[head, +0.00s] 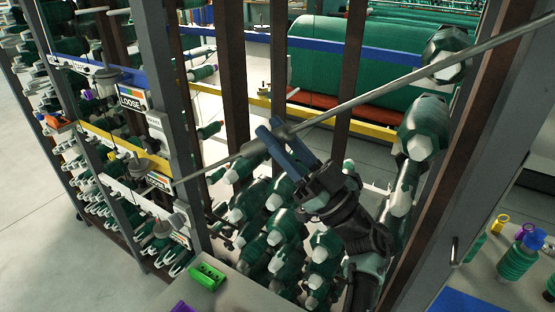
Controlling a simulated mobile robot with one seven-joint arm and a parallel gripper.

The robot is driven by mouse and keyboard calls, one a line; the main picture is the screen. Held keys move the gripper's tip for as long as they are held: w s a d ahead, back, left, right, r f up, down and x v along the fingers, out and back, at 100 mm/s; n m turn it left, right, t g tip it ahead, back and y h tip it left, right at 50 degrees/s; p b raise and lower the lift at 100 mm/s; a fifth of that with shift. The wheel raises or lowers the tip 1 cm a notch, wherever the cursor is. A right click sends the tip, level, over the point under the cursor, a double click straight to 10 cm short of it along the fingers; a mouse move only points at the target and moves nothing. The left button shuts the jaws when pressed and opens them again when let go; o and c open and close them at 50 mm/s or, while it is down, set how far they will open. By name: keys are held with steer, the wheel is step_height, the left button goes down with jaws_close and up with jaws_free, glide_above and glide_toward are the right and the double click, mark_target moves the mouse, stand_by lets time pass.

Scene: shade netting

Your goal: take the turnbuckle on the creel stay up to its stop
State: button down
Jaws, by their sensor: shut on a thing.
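The creel stay (375,92) is a thin grey rod. It runs diagonally across the creel from the lower left to the upper right. The turnbuckle (252,148) is a thicker grey piece on this rod, near the picture's middle. My gripper (271,138) reaches up from the lower right, and its blue fingers are shut on the turnbuckle. The fingers hide part of the turnbuckle. I cannot tell the thread or the stop from this view.
Dark upright posts (233,75) stand behind the rod. Green yarn bobbins (287,228) crowd below and beside my arm. A grey frame post (455,165) stands close on the right. Plates reading LOOSE (130,102) hang on the left posts. A green block (206,276) lies on a grey surface at the front.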

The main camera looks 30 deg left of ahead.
steer(key=shift+d+n+g+b, duration=0.1)
steer(key=shift+n+g+b, duration=0.85)
steer(key=shift+g, duration=0.35)
steer(key=c, duration=0.6)
jaws_free()
steer(key=b+v, duration=0.2)
steer(key=v, duration=0.5)
steer(key=shift+d+f+b, duration=0.1)
steer(key=shift+d+b, duration=0.15)
steer(key=shift+b, duration=0.05)
